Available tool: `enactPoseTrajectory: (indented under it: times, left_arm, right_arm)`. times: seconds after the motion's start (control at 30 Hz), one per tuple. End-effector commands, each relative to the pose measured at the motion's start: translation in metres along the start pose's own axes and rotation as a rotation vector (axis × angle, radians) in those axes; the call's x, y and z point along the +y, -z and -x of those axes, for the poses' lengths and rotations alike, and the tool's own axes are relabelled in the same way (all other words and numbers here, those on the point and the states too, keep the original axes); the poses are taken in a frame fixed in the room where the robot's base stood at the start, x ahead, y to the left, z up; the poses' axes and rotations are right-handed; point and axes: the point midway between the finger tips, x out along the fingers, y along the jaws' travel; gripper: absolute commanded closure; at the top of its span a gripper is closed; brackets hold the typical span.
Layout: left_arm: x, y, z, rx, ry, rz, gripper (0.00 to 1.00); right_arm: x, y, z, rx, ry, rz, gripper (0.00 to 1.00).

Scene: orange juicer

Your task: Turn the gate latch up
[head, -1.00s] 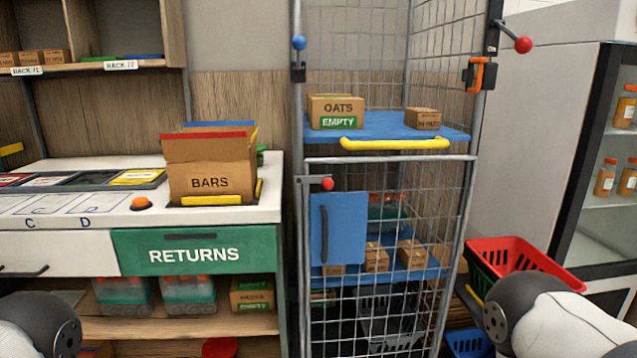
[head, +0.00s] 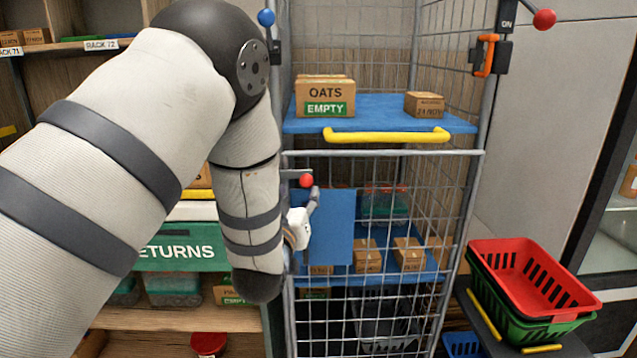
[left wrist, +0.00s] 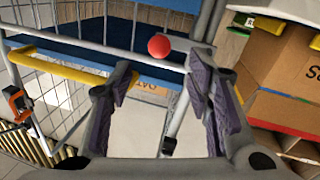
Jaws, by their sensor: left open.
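The gate latch is a short grey bar with a red ball knob (head: 306,180), lying level at the top left of the wire cage's lower gate (head: 398,301). In the left wrist view the red knob (left wrist: 159,46) shows in the gap between the two fingers, apart from both. My left gripper (head: 313,200) is just below the knob, in front of the blue gate panel (head: 335,230). It is open and empty, with dark pads apart in the left wrist view (left wrist: 162,80). My forearm hides part of the cage's left side. My right gripper is out of view.
A blue shelf with a yellow front bar (head: 385,136) holds an OATS box (head: 325,97) above the gate. A blue-knobbed lever (head: 266,18) and a red-knobbed lever (head: 544,19) are on the cage posts. Stacked red and green baskets (head: 530,280) stand at the right.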

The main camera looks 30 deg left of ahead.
Motion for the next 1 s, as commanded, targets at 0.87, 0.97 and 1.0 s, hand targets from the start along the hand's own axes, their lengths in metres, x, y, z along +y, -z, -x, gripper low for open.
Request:
enactPoseTrajectory:
  times: [0.87, 0.97, 1.0]
  left_arm:
    - [0.000, -0.002, -0.073, -0.004, 0.000, -0.001, 1.00]
    - [0.000, -0.002, -0.073, -0.004, 0.000, -0.001, 1.00]
    - [0.000, -0.002, -0.073, -0.004, 0.000, -0.001, 1.00]
  right_arm:
    - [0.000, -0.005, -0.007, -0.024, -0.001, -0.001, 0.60]
    - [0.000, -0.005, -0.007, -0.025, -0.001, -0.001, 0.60]
    - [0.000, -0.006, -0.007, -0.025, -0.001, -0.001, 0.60]
